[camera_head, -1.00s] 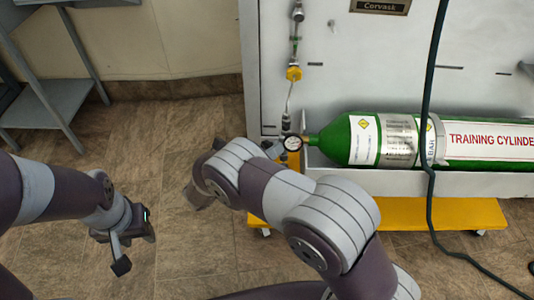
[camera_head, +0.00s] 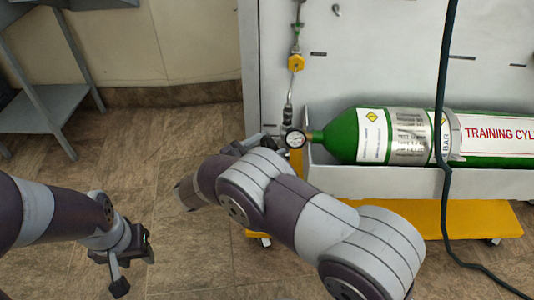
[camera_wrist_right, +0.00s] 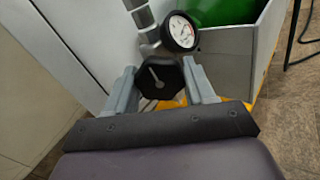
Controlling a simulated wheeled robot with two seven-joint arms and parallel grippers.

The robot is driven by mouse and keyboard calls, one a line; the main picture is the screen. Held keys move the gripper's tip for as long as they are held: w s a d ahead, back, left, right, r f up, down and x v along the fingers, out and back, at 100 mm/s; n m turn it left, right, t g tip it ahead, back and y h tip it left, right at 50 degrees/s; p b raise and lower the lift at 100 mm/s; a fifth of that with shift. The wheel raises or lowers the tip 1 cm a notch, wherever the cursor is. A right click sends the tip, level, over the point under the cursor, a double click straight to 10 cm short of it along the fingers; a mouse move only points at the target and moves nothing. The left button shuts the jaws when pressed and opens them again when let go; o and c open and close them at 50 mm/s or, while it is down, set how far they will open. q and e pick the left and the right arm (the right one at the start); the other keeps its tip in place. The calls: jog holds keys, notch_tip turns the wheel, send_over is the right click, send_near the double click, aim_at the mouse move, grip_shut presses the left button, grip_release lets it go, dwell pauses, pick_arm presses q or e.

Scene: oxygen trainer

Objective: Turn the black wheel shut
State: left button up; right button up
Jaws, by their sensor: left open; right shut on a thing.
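The black wheel (camera_wrist_right: 157,80), with a pale pointer line on its face, shows in the right wrist view between the two grey fingers of my right gripper (camera_wrist_right: 164,88). The fingers are closed on its opposite sides. In the head view my right gripper (camera_head: 258,145) is at the valve by the cylinder's left end, and the wheel there is mostly hidden by my arm. The pressure gauge (camera_wrist_right: 180,31) sits just above the wheel and also shows in the head view (camera_head: 294,139). My left gripper (camera_head: 131,268) is open and empty above the floor at lower left.
A green cylinder (camera_head: 343,136) lies in a grey trough (camera_head: 400,183) on a yellow base (camera_head: 400,215). A yellow fitting (camera_head: 296,63) is on the pipe above. A black hose (camera_head: 444,150) hangs across the cylinder. A grey shelf (camera_head: 42,105) stands at left; floor between is clear.

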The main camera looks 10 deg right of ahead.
jog(key=shift+s+f+m+b, duration=0.1)
jog(key=shift+f+m+b, duration=0.25)
jog(key=shift+m+b, duration=0.05)
dwell(0.4)
jog(key=o, duration=1)
jog(key=shift+r, duration=0.15)
